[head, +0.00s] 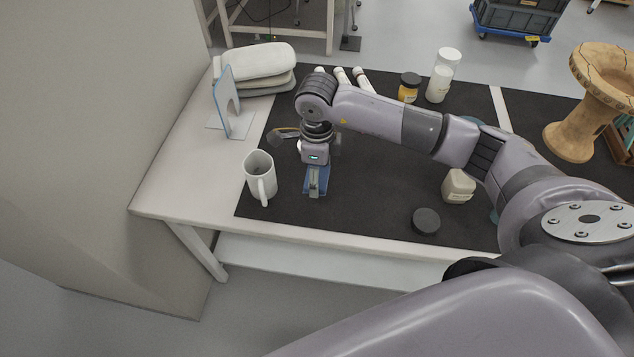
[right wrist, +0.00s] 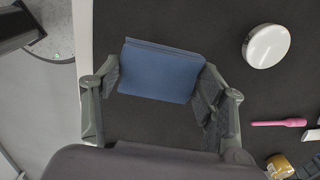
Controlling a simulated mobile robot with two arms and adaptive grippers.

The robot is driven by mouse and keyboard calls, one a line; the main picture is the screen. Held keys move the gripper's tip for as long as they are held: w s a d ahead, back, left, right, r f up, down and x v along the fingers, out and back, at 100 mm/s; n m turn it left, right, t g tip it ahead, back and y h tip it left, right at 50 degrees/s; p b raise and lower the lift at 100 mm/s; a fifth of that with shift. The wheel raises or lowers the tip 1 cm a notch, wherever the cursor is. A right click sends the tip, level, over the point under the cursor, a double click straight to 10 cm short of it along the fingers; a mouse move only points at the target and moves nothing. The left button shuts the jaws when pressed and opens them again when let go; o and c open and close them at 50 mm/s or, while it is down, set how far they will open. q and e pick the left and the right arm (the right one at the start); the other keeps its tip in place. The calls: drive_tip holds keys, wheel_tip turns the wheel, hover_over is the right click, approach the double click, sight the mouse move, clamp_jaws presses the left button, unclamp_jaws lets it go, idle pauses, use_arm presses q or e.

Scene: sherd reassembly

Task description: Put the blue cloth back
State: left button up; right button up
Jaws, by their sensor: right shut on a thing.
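The blue cloth (head: 317,181) is a small folded blue piece in my right gripper, low over the dark mat (head: 385,215) near the front left of the table. In the right wrist view the cloth (right wrist: 160,70) spans the space between the two fingers. My right gripper (head: 316,172) points down and is shut on the cloth; its fingers also show in the right wrist view (right wrist: 160,84). I cannot tell whether the cloth touches the mat. My left gripper is in neither view.
A white mug (head: 259,180) stands close left of the gripper. A blue-and-white upright stand (head: 230,105) and stacked pale pads (head: 254,63) are behind it. A dark round lid (head: 426,221) and a beige bottle (head: 458,186) stand to the right.

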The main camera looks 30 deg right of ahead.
drive_tip(key=shift+f, duration=2.55)
drive_tip(key=shift+f, duration=0.25)
drive_tip(key=o, duration=1.1)
drive_tip(key=shift+r, duration=0.15)
wheel_tip(320, 180, up, 12)
drive_tip(key=shift+r+b, duration=0.15)
drive_tip(key=shift+b, duration=0.2)
